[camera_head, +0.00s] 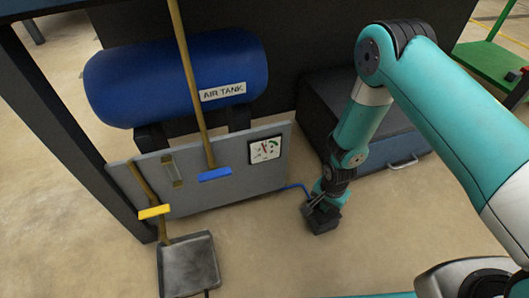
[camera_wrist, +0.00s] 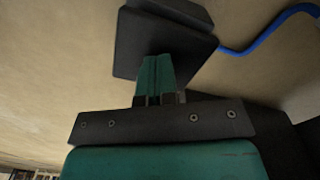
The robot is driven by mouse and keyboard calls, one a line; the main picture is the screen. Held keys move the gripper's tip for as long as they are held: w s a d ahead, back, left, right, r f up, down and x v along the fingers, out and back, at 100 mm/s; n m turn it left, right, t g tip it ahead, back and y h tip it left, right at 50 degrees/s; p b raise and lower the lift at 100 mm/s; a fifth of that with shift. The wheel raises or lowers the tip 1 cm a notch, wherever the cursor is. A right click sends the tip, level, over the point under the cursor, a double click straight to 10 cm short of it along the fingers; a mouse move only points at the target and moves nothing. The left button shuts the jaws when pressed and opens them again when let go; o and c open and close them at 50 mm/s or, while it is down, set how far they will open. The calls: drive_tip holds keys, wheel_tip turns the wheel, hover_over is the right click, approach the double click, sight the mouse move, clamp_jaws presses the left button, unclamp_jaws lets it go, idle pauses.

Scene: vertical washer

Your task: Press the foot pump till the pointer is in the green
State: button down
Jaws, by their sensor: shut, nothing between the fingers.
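The foot pump (camera_head: 323,219) is a small dark block on the floor. A blue hose (camera_head: 297,187) runs from it towards the panel. My gripper (camera_head: 318,202) is shut and empty, right at the pump. In the wrist view, the shut teal fingers (camera_wrist: 155,68) overlap the pump's dark plate (camera_wrist: 182,42); I cannot tell whether they touch it. The hose (camera_wrist: 268,36) also shows there. The gauge (camera_head: 265,150) is a white square on the grey panel with red and green marks. Its pointer is too small to read surely.
A blue air tank (camera_head: 170,78) stands behind the grey panel (camera_head: 215,190). A dark box (camera_head: 385,140) with a handle stands behind my arm. A dustpan (camera_head: 188,265) and a yellow broom (camera_head: 154,212) are at lower left. The floor around the pump's front is clear.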

drive_tip(key=shift+f+b, duration=0.35)
drive_tip(key=shift+f, duration=0.45)
wheel_tip(320, 180, up, 5)
drive_tip(key=p, duration=0.4)
drive_tip(key=shift+p, duration=0.35)
drive_tip(key=shift+f, duration=0.2)
drive_tip(key=shift+f+b, duration=1.7)
drive_tip(key=shift+f, duration=0.65)
wheel_tip(320, 180, up, 5)
drive_tip(key=p, duration=0.4)
drive_tip(key=shift+f, duration=0.1)
drive_tip(key=shift+p, duration=0.3)
wheel_tip(320, 180, up, 5)
drive_tip(key=p, duration=0.4)
